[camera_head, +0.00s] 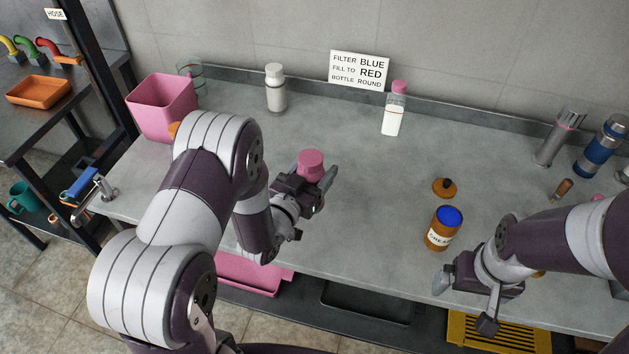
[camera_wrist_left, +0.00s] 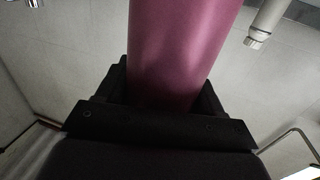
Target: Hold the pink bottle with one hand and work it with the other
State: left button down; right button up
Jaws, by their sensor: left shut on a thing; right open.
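The pink bottle (camera_head: 311,164) is in my left gripper (camera_head: 312,180), above the counter near its front middle. In the head view mainly its pink top shows; the fingers and wrist hide the rest. In the left wrist view the smooth pink body (camera_wrist_left: 185,50) fills the space between the black fingers and runs out of the top of the picture. My left gripper is shut on it. My right gripper (camera_head: 463,303) is open and empty at the counter's front edge at the right, well apart from the pink bottle.
An open brown jar (camera_head: 443,232) with blue inside stands near my right gripper, its lid (camera_head: 444,188) behind it. A clear pink-capped bottle (camera_head: 393,118) and a white bottle (camera_head: 276,90) stand at the back. A pink bin (camera_head: 163,108) stands left. The middle counter is clear.

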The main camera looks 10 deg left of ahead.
pick_arm(q)
notch_tip(320, 180, down, 4)
dwell(0.5)
jog(key=shift+f+b, duration=0.2)
jog(key=shift+b, duration=0.15)
jog(key=shift+c, duration=0.8)
grip_release()
